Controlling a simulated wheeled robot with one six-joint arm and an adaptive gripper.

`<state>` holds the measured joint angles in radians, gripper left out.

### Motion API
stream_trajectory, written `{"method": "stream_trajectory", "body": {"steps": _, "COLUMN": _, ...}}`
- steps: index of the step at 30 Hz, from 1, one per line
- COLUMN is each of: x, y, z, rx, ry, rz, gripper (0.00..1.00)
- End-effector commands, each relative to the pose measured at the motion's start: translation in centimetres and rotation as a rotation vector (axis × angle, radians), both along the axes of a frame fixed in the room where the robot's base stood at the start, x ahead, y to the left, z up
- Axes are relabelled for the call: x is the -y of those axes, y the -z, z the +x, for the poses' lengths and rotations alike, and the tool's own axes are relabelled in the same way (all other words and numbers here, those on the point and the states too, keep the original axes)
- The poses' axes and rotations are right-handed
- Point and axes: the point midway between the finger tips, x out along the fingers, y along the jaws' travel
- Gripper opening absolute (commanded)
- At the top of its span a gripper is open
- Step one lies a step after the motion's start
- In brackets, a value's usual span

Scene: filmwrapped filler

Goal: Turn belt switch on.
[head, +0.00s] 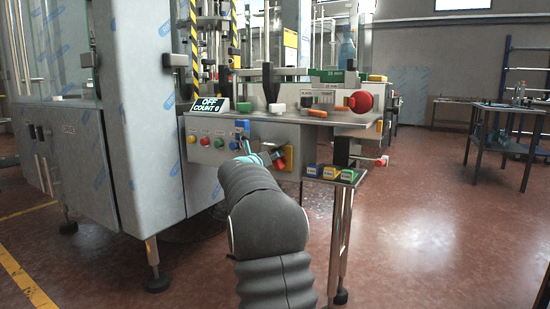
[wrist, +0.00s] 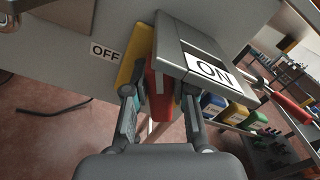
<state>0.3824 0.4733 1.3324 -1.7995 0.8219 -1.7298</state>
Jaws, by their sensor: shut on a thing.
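The belt switch has a red handle (wrist: 163,85) in front of a yellow plate (wrist: 136,55) on the machine's front panel. In the wrist view my gripper (wrist: 160,100) has its fingers on both sides of the red handle and is shut on it. A white OFF label (wrist: 103,51) is at the left of the switch, and an ON label (wrist: 213,69) is on a grey plate at the right. In the head view my gripper (head: 270,156) reaches the yellow plate (head: 288,168) from the left; its fingertips are partly hidden. The display (head: 208,105) reads OFF, COUNT 0.
Coloured buttons (head: 205,142) line the panel to the left. A small shelf (head: 347,178) with blue, green and yellow blocks juts out at lower right of the switch. The worktop (head: 330,118) overhangs above. Open floor lies to the right.

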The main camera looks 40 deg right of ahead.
Motion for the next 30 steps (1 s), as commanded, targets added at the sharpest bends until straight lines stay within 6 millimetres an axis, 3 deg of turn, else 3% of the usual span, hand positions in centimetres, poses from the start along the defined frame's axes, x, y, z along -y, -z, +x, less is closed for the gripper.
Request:
{"method": "stream_trajectory", "body": {"steps": 18, "x": -0.43, "y": 0.58, "z": -0.12, "rx": 0.344, "ry": -0.005, "rz": 0.151, "gripper": 0.00}}
{"method": "stream_trajectory", "body": {"steps": 30, "x": -0.40, "y": 0.47, "z": -0.18, "rx": 0.453, "ry": -0.006, "rz": 0.199, "gripper": 0.00}}
